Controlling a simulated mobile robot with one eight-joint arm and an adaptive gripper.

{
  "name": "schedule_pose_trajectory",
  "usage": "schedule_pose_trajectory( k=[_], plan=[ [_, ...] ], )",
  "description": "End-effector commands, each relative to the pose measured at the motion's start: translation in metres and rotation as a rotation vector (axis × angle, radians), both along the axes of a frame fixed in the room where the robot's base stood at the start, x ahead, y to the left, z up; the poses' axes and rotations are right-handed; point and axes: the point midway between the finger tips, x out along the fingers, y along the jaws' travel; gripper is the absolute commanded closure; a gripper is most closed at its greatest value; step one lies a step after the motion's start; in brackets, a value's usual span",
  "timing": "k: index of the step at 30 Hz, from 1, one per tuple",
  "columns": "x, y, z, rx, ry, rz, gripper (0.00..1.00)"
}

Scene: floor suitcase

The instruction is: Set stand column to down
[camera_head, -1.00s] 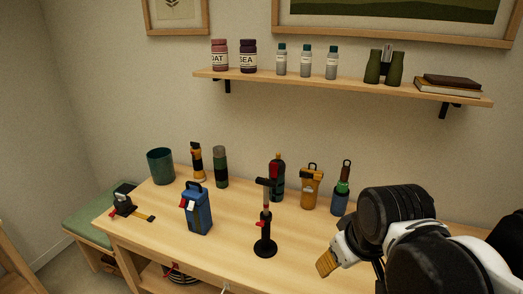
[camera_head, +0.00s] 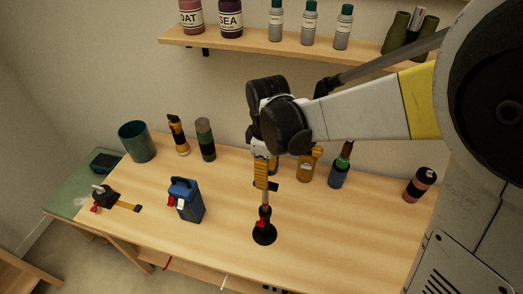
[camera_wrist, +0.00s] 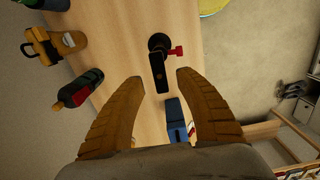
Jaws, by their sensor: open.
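The stand (camera_head: 264,232) stands upright on the wooden table. It has a black round base, a thin column with a red clamp lever and a dark crosspiece on top. The wrist view looks down on its black head (camera_wrist: 158,72), red lever and base. My gripper (camera_head: 261,186) points down over the stand, with its ochre fingers spread. In the wrist view the gripper (camera_wrist: 160,78) has the stand's head between and just past its fingertips, and I see no clear contact. In the head view my gripper hides part of the stand's top.
A blue canister (camera_head: 186,200) stands left of the stand. A shelf (camera_head: 300,52) runs above. The table (camera_head: 330,235) is clear right of the stand.

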Motion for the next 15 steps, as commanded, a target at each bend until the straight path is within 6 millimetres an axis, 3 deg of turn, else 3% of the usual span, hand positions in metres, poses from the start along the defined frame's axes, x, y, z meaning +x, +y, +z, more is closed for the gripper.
schedule_pose_trajectory(
  k=[6, 15],
  plan=[
    [0.0, 0.0, -0.033, 0.0, 0.0, -0.001, 0.59],
    [0.0, 0.0, -0.041, 0.0, -0.001, -0.001, 0.59]
  ],
)
